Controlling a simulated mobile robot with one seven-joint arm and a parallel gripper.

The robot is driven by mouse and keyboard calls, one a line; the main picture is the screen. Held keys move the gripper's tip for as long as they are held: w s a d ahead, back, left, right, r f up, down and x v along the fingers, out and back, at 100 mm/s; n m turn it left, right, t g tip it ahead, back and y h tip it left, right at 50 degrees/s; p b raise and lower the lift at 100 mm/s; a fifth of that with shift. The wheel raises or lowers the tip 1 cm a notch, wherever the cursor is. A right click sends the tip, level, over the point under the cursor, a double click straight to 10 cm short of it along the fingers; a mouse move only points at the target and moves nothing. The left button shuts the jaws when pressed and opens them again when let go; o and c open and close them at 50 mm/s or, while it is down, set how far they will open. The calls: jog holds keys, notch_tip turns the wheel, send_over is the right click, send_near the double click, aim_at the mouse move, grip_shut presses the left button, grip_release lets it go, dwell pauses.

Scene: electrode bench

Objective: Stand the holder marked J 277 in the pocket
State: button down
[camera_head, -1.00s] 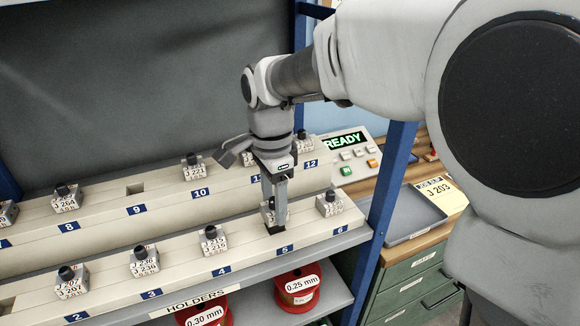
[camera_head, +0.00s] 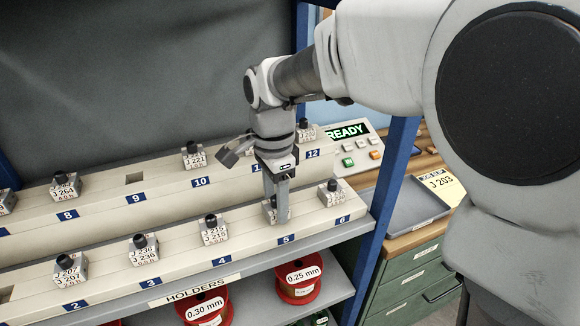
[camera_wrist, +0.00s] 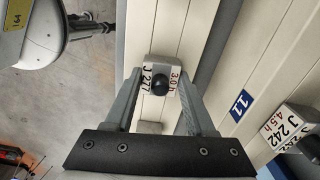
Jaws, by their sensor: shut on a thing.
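The holder marked J 277 (camera_wrist: 160,75) is a small grey block with a black knob and a white label, which also reads 3.0 h in the wrist view. My gripper (camera_wrist: 161,88) is shut on it, one finger on each side. In the head view, the holder (camera_head: 269,211) is at place 5 of the front rack row, partly hidden by my gripper (camera_head: 277,212). I cannot tell whether its base touches the rack. An empty square pocket (camera_head: 134,179) shows above label 9 in the back row. Another opening (camera_head: 5,294) shows at the front row's left end.
Neighbouring holders (camera_head: 214,232) and (camera_head: 330,193) stand at places 4 and 6. The holder J 242 (camera_wrist: 290,122) stands near label 11. A grey tray (camera_head: 412,212), a yellow J 203 card (camera_head: 442,183) and a READY panel (camera_head: 355,150) are at the right. A blue post (camera_head: 391,180) stands between.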

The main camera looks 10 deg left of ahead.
jog(key=shift+c, duration=0.8)
grip_release()
notch_tip(320, 180, up, 8)
jog(key=shift+f+p, duration=0.25)
jog(key=shift+p, duration=0.3)
